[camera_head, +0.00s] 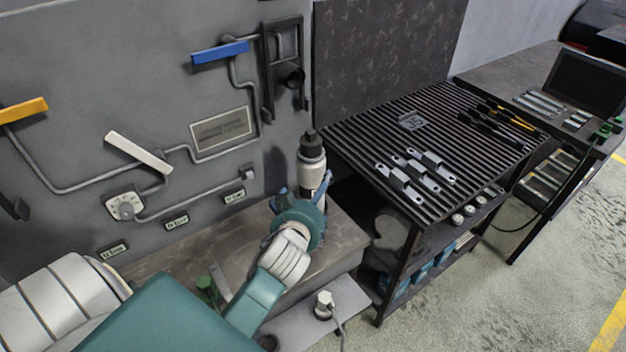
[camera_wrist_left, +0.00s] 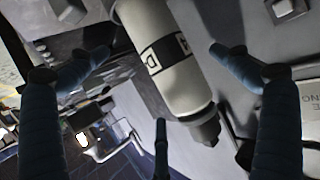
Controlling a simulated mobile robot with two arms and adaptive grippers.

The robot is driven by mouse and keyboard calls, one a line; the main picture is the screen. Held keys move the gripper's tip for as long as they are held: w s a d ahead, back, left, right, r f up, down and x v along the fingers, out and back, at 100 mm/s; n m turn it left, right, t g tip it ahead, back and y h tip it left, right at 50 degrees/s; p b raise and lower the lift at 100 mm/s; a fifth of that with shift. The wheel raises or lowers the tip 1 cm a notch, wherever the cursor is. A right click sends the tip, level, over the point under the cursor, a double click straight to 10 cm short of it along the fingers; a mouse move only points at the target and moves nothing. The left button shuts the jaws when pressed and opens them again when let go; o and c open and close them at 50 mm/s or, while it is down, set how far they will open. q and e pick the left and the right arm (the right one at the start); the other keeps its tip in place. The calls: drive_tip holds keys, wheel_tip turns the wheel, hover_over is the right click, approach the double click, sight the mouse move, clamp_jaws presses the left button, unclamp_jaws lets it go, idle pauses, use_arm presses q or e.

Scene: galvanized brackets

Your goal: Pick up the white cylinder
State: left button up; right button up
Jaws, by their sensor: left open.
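The white cylinder (camera_head: 312,173) stands upright by the grey wall panel, with a dark cap on top; its lower part is hidden behind my gripper and wrist. In the left wrist view the white cylinder (camera_wrist_left: 168,62) has a dark band with a light marking and a dark tip, and it lies between the spread fingers. My left gripper (camera_head: 304,188) is open, with blue fingers around the cylinder's sides. In the wrist view the left gripper (camera_wrist_left: 160,56) shows gaps beside the cylinder; whether any finger touches it I cannot tell. My right gripper is not in view.
The wall panel (camera_head: 80,100) carries an orange lever (camera_head: 24,110), a white lever (camera_head: 138,152), a blue lever (camera_head: 220,52) and pipes. A slatted table (camera_head: 350,140) with metal brackets (camera_head: 405,183) stands at right. A small white-topped object (camera_head: 324,303) stands on the lower ledge.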

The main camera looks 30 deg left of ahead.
sight(314, 188)
use_arm(q)
drive_tip(key=shift+x, duration=1.1)
drive_tip(key=x, duration=0.1)
drive_tip(key=p+x, duration=0.1)
drive_tip(key=x, duration=0.1)
drive_tip(key=p+x, duration=0.1)
drive_tip(key=shift+w+r, duration=0.2)
drive_tip(key=shift+w, duration=0.1)
drive_tip(key=shift+w+a+f, duration=0.15)
drive_tip(key=shift+w+a, duration=0.05)
drive_tip(key=shift+w, duration=0.1)
drive_tip(key=shift+w+f, duration=0.2)
drive_tip(key=shift+c, duration=1.3)
drive_tip(key=c, duration=1.7)
drive_tip(key=shift+w+r, duration=0.1)
drive_tip(key=shift+r, duration=0.3)
drive_tip(key=shift+a, duration=0.1)
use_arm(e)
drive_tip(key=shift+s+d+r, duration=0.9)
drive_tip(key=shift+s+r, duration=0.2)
